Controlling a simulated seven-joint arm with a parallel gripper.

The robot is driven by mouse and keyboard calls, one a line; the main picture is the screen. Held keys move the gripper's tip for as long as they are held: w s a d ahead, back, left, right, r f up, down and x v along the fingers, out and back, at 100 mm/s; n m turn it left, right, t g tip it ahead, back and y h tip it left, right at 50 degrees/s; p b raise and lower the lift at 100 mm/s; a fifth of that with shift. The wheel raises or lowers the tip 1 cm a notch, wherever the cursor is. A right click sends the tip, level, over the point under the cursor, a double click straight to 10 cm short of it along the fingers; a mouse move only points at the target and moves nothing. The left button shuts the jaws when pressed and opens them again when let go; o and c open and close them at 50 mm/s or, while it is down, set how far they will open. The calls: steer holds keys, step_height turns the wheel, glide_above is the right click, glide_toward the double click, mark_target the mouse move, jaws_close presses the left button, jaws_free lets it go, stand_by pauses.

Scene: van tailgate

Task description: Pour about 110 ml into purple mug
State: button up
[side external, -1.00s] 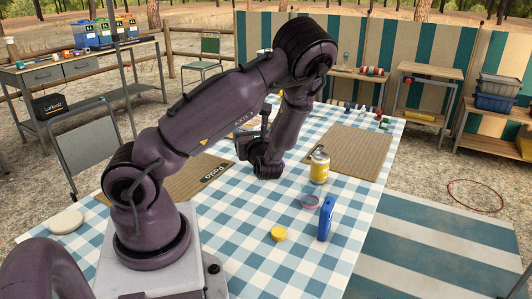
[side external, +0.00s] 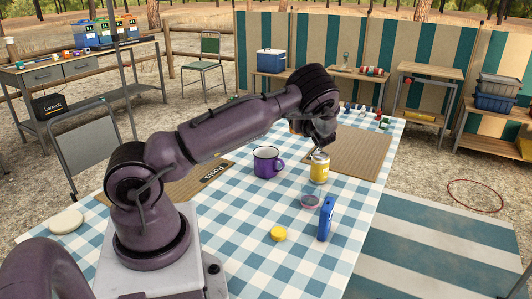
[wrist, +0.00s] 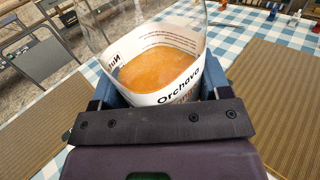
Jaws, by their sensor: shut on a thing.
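The purple mug (side external: 266,164) stands upright on the checked tablecloth, its handle to the right; I cannot tell what is inside it. My gripper (wrist: 163,92) is shut on a clear container (wrist: 188,62) with a white label reading "Orchava". Orange contents show inside the container. In the side view my gripper (side external: 318,138) is at the far right of the mug, above the table and apart from it. The held container is mostly hidden behind the arm there.
A brown mat (side external: 360,154) lies at right.

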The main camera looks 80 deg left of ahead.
steer(key=shift+w+a, duration=0.15)
steer(key=shift+w, duration=0.2)
steer(key=shift+s+f, duration=0.1)
steer(key=shift+f, duration=2.35)
steer(key=shift+r+n, duration=0.1)
steer(key=shift+n, duration=0.3)
